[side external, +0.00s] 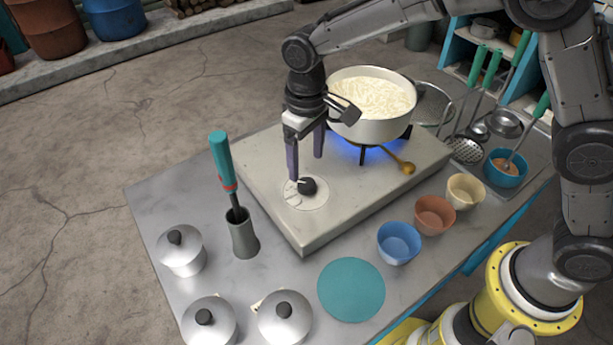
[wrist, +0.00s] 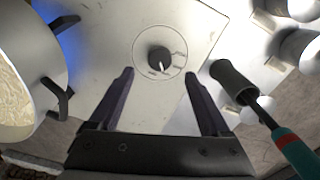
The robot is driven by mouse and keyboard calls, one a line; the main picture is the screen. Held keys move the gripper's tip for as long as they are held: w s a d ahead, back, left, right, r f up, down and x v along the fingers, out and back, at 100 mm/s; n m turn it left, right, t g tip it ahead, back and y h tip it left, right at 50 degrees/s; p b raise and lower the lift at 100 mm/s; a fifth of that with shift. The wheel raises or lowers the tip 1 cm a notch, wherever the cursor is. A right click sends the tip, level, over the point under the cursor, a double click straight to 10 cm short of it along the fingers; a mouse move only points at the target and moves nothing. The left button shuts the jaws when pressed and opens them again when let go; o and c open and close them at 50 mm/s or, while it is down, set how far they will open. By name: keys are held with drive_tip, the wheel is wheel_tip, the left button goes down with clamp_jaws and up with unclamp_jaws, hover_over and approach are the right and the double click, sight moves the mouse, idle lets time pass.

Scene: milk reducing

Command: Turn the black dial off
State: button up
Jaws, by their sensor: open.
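The black dial (side external: 307,186) sits on a round pale plate with markings on top of the grey stove (side external: 350,212). In the wrist view the dial (wrist: 159,59) lies ahead of the fingertips, between their lines, with a white mark near its lower edge. My gripper (side external: 306,167) is open and points down just above and beside the dial. In the wrist view my gripper (wrist: 160,73) has its two purple fingers wide apart with nothing between them. A blue flame (side external: 350,152) burns under the white pot (side external: 372,130), which holds pale milky liquid.
A dark holder (side external: 243,238) with a teal-handled tool stands left of the stove. Lidded pots (side external: 180,252) are at the front left. Blue (side external: 399,243), brown and cream bowls line the stove's front right. A wooden spoon (side external: 400,162) lies by the burner.

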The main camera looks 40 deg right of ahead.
sight(306, 183)
wheel_tip(306, 183, down, 6)
drive_tip(key=shift+f, duration=0.1)
idle(0.4)
clamp_jaws()
drive_tip(key=shift+m, duration=0.4)
drive_tip(key=m, duration=0.3)
drive_tip(key=shift+m, duration=2.1)
